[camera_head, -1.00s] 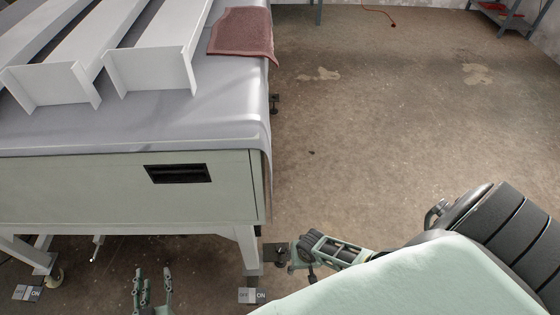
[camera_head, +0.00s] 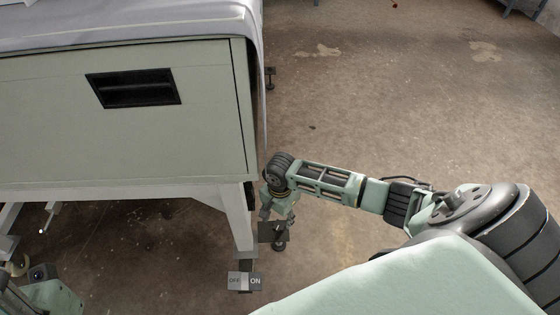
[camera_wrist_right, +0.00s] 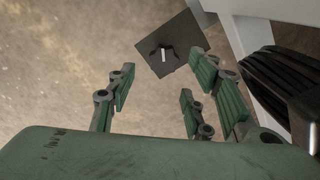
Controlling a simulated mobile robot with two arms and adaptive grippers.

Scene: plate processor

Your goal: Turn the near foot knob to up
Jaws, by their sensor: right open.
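The near foot knob (camera_wrist_right: 166,55) is a black lobed knob with a pale mark, on a dark square plate (camera_wrist_right: 173,42) in the right wrist view. In the head view the plate (camera_head: 270,232) sits beside the near right table leg, and the knob is hard to make out. My right gripper (camera_wrist_right: 162,88) is open and empty, its fingers spread either side below the knob in the picture, not closed on it. In the head view my right gripper (camera_head: 274,208) is small, just above the plate in the picture. My left gripper's fingers do not show.
The pale cabinet (camera_head: 200,140) has a black recessed handle (camera_head: 134,88) and a white leg (camera_head: 238,220) close to my right gripper. A grey OFF/ON label plate (camera_head: 244,282) is at the leg's foot. Open brown floor (camera_head: 400,110) lies to the right.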

